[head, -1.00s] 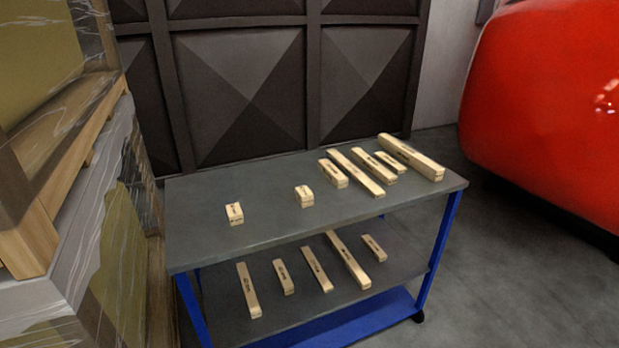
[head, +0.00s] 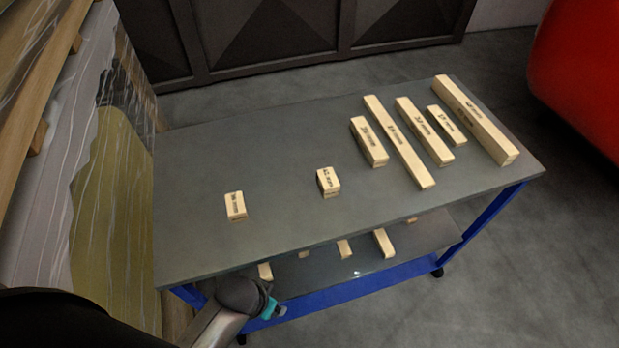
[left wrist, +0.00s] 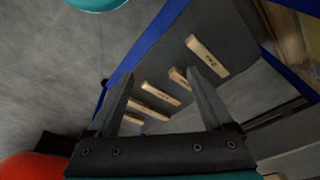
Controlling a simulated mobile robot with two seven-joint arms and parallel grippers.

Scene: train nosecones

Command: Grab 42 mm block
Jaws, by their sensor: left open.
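Two small wooden blocks stand apart on the left half of the cart's grey top (head: 270,150). The label on the right one looks like 42 mm, so I take it as the 42 mm block (head: 328,181); the print is small. The shorter-looking small block (head: 236,205) is left of it. My left arm comes in at the bottom left of the head view, its end near the cart's front edge, with the fingertips not clear there. In the left wrist view my left gripper (left wrist: 160,66) is open and empty, with wooden blocks beyond its fingers. My right gripper is not in view.
Several longer wooden blocks (head: 400,141) lie on the top's right half. More blocks (head: 384,243) lie on the lower shelf (head: 330,268). A wrapped pallet stack (head: 90,190) stands close at left. A red body (head: 585,80) is at right.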

